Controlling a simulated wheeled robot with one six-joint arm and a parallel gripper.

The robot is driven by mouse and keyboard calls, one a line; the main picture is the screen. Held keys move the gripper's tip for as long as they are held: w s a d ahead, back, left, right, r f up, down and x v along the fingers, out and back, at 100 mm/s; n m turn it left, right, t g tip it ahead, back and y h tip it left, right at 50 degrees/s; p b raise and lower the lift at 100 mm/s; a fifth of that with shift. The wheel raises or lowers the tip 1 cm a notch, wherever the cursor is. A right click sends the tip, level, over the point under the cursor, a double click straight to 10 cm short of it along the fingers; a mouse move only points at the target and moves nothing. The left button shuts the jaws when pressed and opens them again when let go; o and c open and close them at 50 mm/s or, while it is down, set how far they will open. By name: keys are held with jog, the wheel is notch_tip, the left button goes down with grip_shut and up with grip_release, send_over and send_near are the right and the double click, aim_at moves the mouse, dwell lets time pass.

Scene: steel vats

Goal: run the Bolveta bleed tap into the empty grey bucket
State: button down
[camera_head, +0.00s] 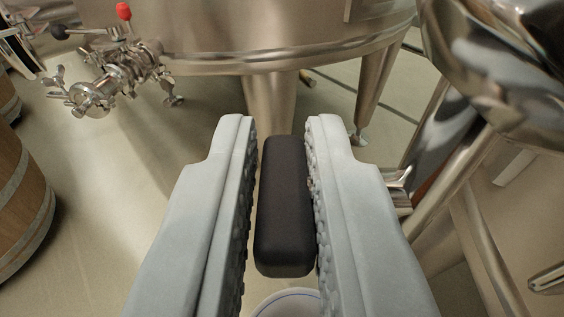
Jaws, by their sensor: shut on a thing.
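My gripper (281,135) has its two pale grey jaws closed on the sides of a black rounded handle (284,215). What the handle belongs to is hidden. Below it, at the bottom edge, shows part of a pale round rim with a blue line (287,303); it looks like a bucket, but most of it is out of view. A steel valve assembly (105,82) with a red knob (124,11) and a black knob (59,31) sits at the upper left, away from my gripper. I see no Bolveta label and no flowing liquid.
A large steel vat (245,35) on legs fills the top, one leg (270,100) behind my jaws. Steel pipework and another vessel (510,75) crowd the right. A wooden barrel (25,200) stands at the left edge. The floor (120,180) at left is clear.

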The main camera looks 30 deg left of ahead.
jog(key=shift+g+h, duration=0.4)
jog(key=shift+g, duration=0.3)
jog(key=c, duration=1.7)
grip_release()
jog(key=v, duration=1.7)
jog(key=shift+s+r, duration=0.1)
jog(key=shift+s, duration=0.1)
